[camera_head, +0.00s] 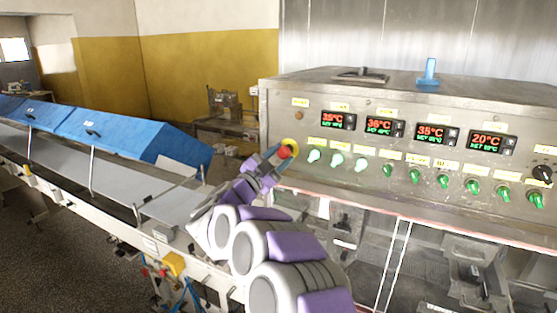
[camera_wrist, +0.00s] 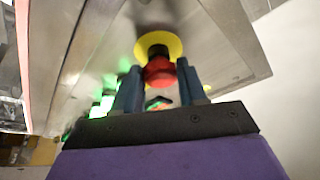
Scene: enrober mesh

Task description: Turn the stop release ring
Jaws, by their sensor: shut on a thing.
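The stop release ring is the red knob (camera_head: 284,152) on a round yellow plate (camera_head: 291,146), at the left end of the control panel's front face. In the wrist view the red knob (camera_wrist: 159,71) sits between the two blue fingers, with the yellow plate (camera_wrist: 160,44) behind it. My gripper (camera_head: 277,155) reaches up to the panel from below. In the wrist view my gripper (camera_wrist: 160,82) is shut on the red knob, one finger on each side. The fingers hide the knob's sides.
The steel control panel (camera_head: 281,108) carries several temperature displays (camera_head: 338,121), green switches (camera_head: 443,181) and a black rotary switch (camera_head: 542,173). A blue-handled part (camera_head: 427,72) stands on top. A conveyor (camera_head: 95,160) with blue covers (camera_head: 130,134) runs to the left.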

